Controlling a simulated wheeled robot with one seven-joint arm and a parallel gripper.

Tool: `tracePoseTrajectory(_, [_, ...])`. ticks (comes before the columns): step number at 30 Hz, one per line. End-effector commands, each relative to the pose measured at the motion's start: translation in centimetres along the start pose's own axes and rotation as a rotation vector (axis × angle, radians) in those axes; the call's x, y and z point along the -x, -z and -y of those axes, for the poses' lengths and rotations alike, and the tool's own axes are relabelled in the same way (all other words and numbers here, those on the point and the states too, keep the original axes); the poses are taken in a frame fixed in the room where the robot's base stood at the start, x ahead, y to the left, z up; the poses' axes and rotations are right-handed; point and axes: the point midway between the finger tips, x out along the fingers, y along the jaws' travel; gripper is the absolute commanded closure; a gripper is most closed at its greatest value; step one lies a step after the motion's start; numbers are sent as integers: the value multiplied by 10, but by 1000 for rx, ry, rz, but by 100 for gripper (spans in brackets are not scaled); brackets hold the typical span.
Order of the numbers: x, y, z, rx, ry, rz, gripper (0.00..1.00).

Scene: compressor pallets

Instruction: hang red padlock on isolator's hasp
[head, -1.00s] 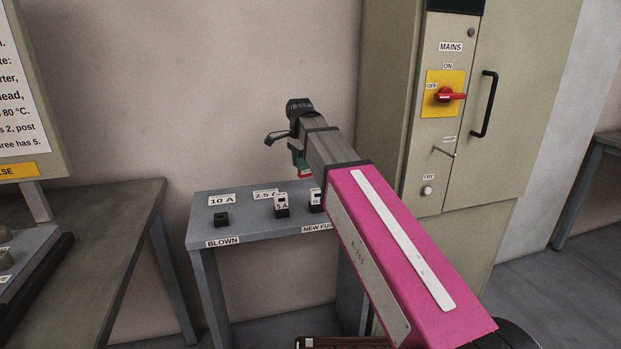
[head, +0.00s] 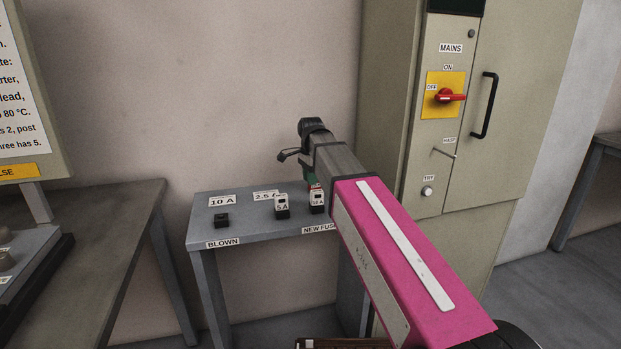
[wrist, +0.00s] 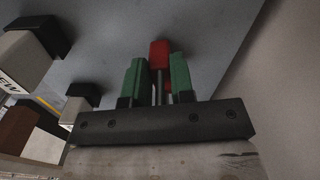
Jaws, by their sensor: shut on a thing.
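The red padlock (wrist: 159,53) is between the two green fingers of my gripper (wrist: 157,82) in the wrist view, its grey shackle towards the palm. The gripper is shut on it. In the head view my gripper (head: 310,184) is over the back right of the small grey table, mostly hidden by my arm. I cannot tell whether the padlock touches the table. The isolator's hasp (head: 444,153) is a thin metal piece on the cabinet front, below the red switch handle (head: 449,96), which points sideways at OFF. Nothing hangs on the hasp.
The grey table (head: 262,232) bears a dark block (head: 221,220) and fuses (head: 282,207) (head: 317,202) close to my gripper. The beige cabinet (head: 520,120) has a black door handle (head: 485,104) right of the hasp. The space before the cabinet front is clear.

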Motion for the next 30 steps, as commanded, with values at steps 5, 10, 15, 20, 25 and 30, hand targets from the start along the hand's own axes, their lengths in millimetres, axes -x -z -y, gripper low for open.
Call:
tracePoseTrajectory(5, [-4,0,0,0,-1,0,74])
tracePoseTrajectory(10, [-4,0,0,0,-1,0,52])
tracePoseTrajectory(15, [-4,0,0,0,0,0,52])
tracePoseTrajectory(20, [2,0,0,0,1,0,52])
tracePoseTrajectory(25, [26,0,2,0,2,0,52])
tracePoseTrajectory(30, [57,0,5,0,3,-1,52])
